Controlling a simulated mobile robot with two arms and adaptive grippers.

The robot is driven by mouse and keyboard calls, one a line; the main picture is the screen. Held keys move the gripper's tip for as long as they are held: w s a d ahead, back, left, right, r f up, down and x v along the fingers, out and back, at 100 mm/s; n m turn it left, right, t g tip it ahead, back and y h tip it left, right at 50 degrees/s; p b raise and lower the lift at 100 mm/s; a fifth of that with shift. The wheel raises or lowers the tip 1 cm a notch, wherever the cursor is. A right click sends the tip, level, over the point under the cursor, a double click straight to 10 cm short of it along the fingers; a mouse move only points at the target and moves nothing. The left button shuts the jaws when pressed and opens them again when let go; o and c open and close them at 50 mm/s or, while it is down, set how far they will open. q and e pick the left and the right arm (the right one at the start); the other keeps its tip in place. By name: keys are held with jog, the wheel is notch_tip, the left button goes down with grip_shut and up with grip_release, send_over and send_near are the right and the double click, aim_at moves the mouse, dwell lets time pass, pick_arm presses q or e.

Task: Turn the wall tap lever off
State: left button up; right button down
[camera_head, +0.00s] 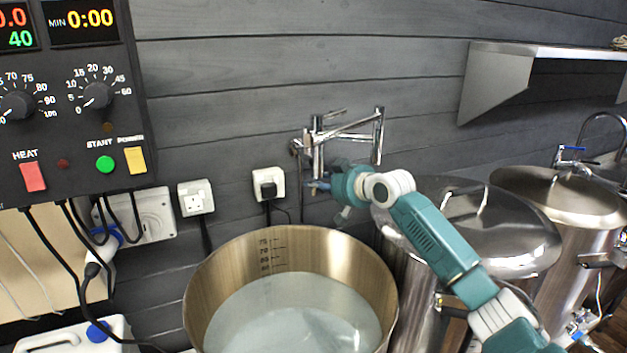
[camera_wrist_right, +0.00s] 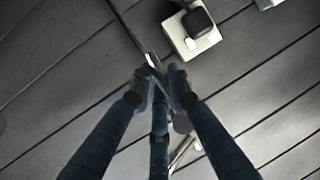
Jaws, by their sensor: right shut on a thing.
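The chrome wall tap (camera_head: 318,150) is mounted on the grey plank wall above the open steel pot (camera_head: 205,275). It has a folding spout (camera_head: 378,135) at its right and a thin bar at its top. My right gripper (camera_head: 328,188), on a teal and white arm, reaches in from the lower right to the low end of the tap. In the wrist view its dark fingers (camera_wrist_right: 160,82) are closed together on a small shiny metal part (camera_wrist_right: 153,62), seemingly the tap lever. The fingers hide most of that part. My left gripper is out of view.
A control panel (camera_head: 75,130) hangs at the left. A socket with a black plug (camera_head: 268,190) sits left of the tap and also shows in the wrist view (camera_wrist_right: 195,28). Lidded steel vessels (camera_head: 520,235) stand at the right, under a shelf (camera_head: 550,50). The pot holds pale liquid.

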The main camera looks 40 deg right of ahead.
jog(key=shift+d+n+h+p, duration=0.2)
jog(key=shift+n+h+p, duration=0.1)
jog(key=shift+n, duration=0.1)
jog(key=shift+s+f, duration=0.1)
jog(key=c, duration=1.6)
grip_release()
jog(key=shift+c, duration=0.2)
jog(key=shift+d, duration=0.1)
jog(key=shift+s, duration=0.1)
jog(key=v, duration=1.1)
jog(key=shift+s+r, duration=0.3)
jog(key=shift+r, duration=0.1)
